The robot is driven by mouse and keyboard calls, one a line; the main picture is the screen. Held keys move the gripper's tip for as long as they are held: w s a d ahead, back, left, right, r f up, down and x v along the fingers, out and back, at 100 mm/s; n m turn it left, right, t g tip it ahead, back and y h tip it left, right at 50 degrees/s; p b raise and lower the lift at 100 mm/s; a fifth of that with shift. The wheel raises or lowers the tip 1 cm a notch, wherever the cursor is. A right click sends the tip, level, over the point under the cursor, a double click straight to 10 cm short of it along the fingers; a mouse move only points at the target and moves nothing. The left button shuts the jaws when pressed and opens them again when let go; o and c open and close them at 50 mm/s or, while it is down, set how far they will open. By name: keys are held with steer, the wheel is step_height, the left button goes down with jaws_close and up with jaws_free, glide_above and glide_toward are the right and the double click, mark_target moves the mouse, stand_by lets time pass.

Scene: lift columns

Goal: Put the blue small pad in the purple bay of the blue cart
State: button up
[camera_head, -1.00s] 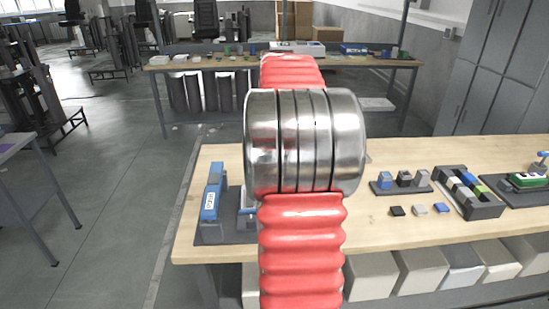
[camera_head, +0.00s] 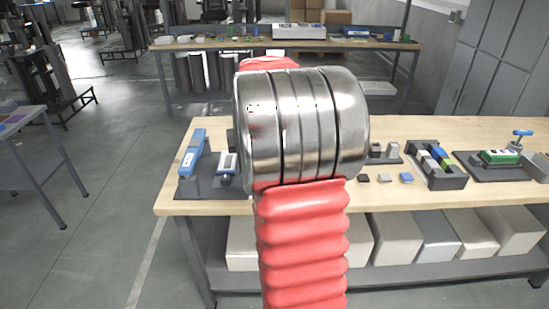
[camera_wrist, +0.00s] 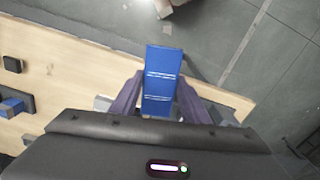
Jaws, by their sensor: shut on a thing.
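My gripper (camera_wrist: 160,100) is shut on a flat blue piece (camera_wrist: 163,70) with two pale lines across it, and the piece sticks out past the fingertips. I cannot tell for sure that it is the small pad. In the head view my arm hides the gripper and the held piece. A low blue-grey table or cart (camera_head: 42,128) stands at the far left, cut by the frame edge. A purple patch (camera_head: 14,118) shows on its top. Another small blue pad (camera_head: 406,178) lies on the wooden bench, beside a grey one and a black one.
The wooden bench (camera_head: 460,200) stands ahead, with a blue device (camera_head: 192,152) at its left end and a dark slotted holder (camera_head: 437,170) at right. Pale bins (camera_head: 415,238) sit below it. Grey floor (camera_head: 110,215) is clear between the bench and the left table.

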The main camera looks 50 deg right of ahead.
steer(key=w+a+f+n, duration=0.2)
steer(key=w+a+f, duration=0.1)
steer(key=a+f, duration=0.5)
steer(key=w+a+f+n, duration=0.3)
steer(key=a+f, duration=0.6)
steer(key=a, duration=0.5)
steer(key=w+a+f+n, duration=0.2)
steer(key=w+a+f, duration=0.1)
steer(key=a+f, duration=0.6)
steer(key=shift+w+a+f, duration=0.2)
steer(key=shift+w+a, duration=0.15)
steer(key=shift+a, duration=0.6)
steer(key=shift+a+n, duration=0.1)
steer(key=shift+n, duration=0.2)
